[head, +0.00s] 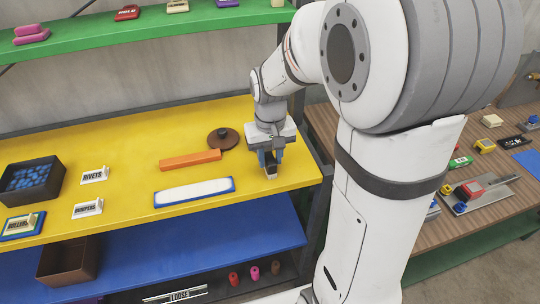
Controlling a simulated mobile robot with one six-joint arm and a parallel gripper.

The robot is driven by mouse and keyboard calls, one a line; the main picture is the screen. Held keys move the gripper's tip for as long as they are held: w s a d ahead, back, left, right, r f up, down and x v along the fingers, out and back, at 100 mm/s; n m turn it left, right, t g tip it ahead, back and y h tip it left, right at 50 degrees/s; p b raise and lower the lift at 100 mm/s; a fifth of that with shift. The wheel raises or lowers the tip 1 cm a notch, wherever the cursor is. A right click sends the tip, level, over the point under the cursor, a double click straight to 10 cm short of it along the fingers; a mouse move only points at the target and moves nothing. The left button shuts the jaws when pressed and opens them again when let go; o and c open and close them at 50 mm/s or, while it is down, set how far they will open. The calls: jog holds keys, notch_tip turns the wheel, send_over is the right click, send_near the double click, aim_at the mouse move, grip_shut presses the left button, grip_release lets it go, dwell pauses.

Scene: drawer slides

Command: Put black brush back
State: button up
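My gripper (270,168) points down over the right end of the yellow shelf (125,160), close to the shelf's front right corner. I cannot make out a black brush for sure in this view. A round brown disc with a dark knob (222,138) lies just left of my gripper. An orange bar (190,160) and a blue-edged white pad (194,192) lie further left.
A black bin of blue pieces (33,182) and small label signs (95,174) stand at the left. A green shelf (90,36) is above, a blue shelf (200,248) below. A wooden bench (490,180) with tools is at the right, beyond a dark post.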

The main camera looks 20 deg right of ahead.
aim_at(271, 159)
jog(key=o, duration=0.5)
jog(key=shift+c, duration=1.3)
jog(key=shift+r+p, duration=1.95)
jog(key=shift+r, duration=0.6)
